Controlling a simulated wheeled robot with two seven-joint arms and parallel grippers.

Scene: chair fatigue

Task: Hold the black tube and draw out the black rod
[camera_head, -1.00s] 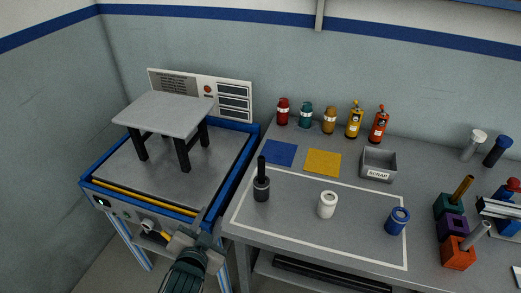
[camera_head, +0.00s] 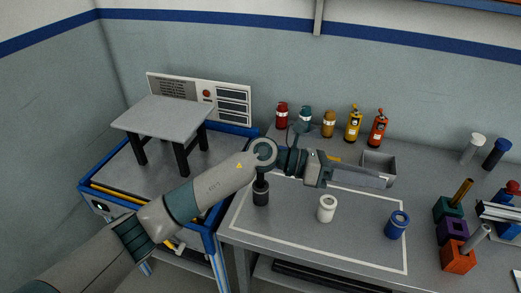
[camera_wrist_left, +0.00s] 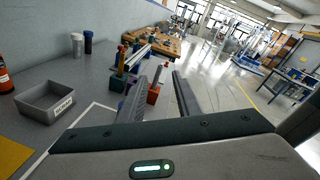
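The black tube (camera_head: 261,194) stands upright at the left of the white-outlined area on the bench. The black rod (camera_head: 261,177) stands up out of it; my left arm hides its upper part in the head view. My left gripper (camera_head: 388,180) is well to the right of the tube, above the bench in front of the scrap bin, its fingers pointing right. In the left wrist view the fingers (camera_wrist_left: 168,74) stand apart with nothing between them. The tube and rod do not show there. My right gripper is not in view.
A white tube (camera_head: 327,208) and a blue tube (camera_head: 397,224) stand on the bench. The grey scrap bin (camera_head: 379,160) and several bottles (camera_head: 354,122) are at the back. Coloured blocks (camera_head: 452,228) stand at the right. A small table (camera_head: 163,118) stands on the blue-edged rig at left.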

